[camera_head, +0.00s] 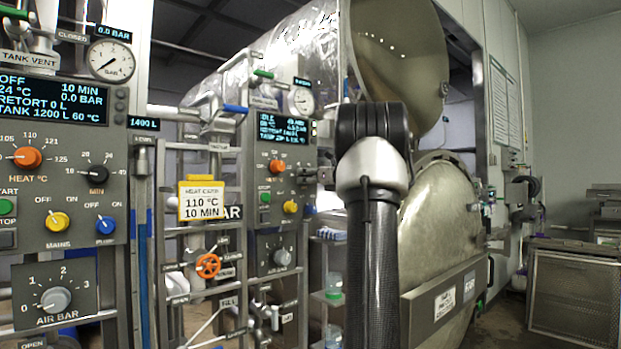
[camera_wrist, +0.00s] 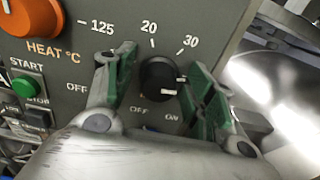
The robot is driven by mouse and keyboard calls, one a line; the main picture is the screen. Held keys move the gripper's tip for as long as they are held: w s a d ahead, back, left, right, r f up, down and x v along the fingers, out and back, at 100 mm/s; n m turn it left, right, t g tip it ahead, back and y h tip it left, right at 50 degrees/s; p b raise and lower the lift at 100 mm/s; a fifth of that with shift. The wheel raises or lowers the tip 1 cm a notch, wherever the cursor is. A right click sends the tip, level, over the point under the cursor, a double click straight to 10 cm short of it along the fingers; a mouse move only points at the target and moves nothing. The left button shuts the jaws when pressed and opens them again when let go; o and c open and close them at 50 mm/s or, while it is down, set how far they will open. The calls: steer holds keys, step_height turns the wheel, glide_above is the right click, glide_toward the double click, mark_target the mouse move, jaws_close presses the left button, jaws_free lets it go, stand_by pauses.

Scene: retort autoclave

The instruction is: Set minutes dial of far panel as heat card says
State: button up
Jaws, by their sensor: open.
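The heat card (camera_head: 202,205) hangs in a yellow frame between the panels and reads 110 °C, 10 MIN. The far panel (camera_head: 262,153) stands behind it, with a lit display and an orange heat dial (camera_head: 276,166). In the wrist view the black minutes dial (camera_wrist: 158,76) has 20 and 30 printed above it. A white mark on the dial points right, past the 30. My gripper (camera_wrist: 158,62) is open, with one green-padded finger on each side of the dial. I cannot tell whether either finger touches it. The left finger hides part of the scale.
The near panel (camera_head: 70,150) at the left has its own dials and display. In the wrist view, a green start button (camera_wrist: 27,88) lies left of my gripper, and OFF and ON labels sit below the dial. The big round retort door (camera_head: 440,225) stands right of my arm.

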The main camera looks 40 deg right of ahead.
steer(key=c, duration=1)
